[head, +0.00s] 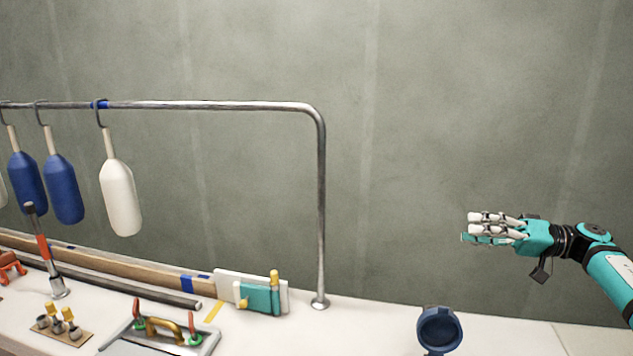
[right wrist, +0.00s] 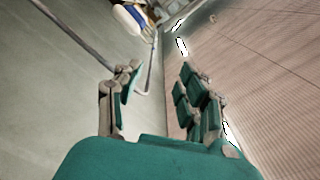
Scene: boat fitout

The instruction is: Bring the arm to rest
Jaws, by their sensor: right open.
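My right gripper (head: 484,229) comes in from the right edge of the head view. It is held in the air in front of the grey wall, above the right part of the white surface. Its fingers point left and it is empty. In the right wrist view the teal fingers of the right gripper (right wrist: 160,95) are spread apart with nothing between them. My left gripper is not in view.
A metal rail (head: 321,200) carries hanging fenders, including a white one (head: 121,198) and a blue one (head: 63,190). On the white surface (head: 370,320) are a dark blue round item (head: 439,330), a teal block (head: 258,298) and a hatch-like panel with handles (head: 160,338).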

